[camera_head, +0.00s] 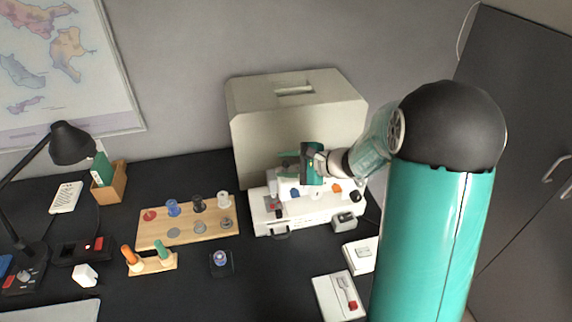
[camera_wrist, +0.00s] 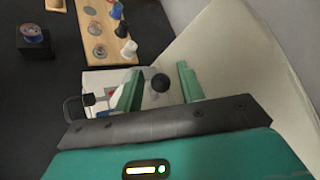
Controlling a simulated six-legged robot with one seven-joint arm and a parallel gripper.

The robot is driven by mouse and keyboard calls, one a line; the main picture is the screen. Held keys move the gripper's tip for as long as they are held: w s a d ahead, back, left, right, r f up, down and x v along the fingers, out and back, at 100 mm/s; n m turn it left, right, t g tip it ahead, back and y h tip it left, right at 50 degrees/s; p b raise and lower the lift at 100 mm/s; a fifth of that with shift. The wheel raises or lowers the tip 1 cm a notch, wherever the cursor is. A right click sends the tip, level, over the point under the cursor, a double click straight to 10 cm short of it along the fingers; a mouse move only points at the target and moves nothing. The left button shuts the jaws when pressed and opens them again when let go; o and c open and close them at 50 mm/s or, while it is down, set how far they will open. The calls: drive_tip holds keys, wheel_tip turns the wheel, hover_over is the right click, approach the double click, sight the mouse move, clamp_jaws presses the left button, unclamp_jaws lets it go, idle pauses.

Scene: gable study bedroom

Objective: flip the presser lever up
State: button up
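A white sewing machine (camera_head: 298,211) stands on the black desk, with my arm and gripper above it. My gripper (camera_head: 288,160) hides part of its upper body. In the wrist view, the green fingers of my gripper (camera_wrist: 157,80) are spread apart over the white machine (camera_wrist: 103,78). Which part the knob belongs to is unclear. A dark lever-like part (camera_wrist: 91,100) sticks out at the machine's left side. I cannot tell for certain which part is the presser lever.
A beige cover case (camera_head: 297,105) stands right behind the machine. A wooden spool board (camera_head: 187,238), a small black stand with a bobbin (camera_head: 221,263) and a screwdriver-like tool rack (camera_head: 152,265) lie to the left. White boxes (camera_head: 338,297) lie in front right. Bare desk lies front centre.

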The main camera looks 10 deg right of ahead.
drive_tip(key=v, duration=1.3)
drive_tip(key=shift+s+d, duration=0.2)
drive_tip(key=shift+d, duration=0.1)
